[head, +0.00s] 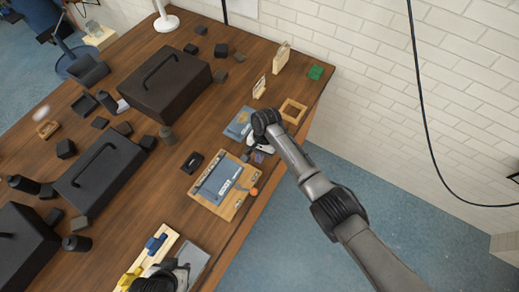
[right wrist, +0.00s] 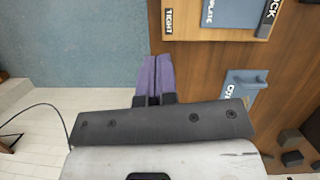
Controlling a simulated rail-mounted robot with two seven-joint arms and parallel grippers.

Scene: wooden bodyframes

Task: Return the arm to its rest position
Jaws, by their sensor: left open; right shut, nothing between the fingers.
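My right arm comes in from the lower right in the head view. Its gripper (head: 259,157) is over the table's right edge, between two wooden boards. In the right wrist view the purple fingers (right wrist: 156,76) are pressed together with nothing between them, over blue floor beside the table edge. My left gripper (head: 165,279) is open at the bottom edge of the head view, close to a pale board with blue and yellow parts. Its fingertips are hard to make out.
The wooden table (head: 215,115) carries several black cases, including a large one (head: 165,84), and small dark blocks. A board with a blue-grey plate (head: 218,181) lies below my right gripper. A wooden frame (head: 293,111) lies near the far edge. Open floor (head: 290,240) lies right of the table.

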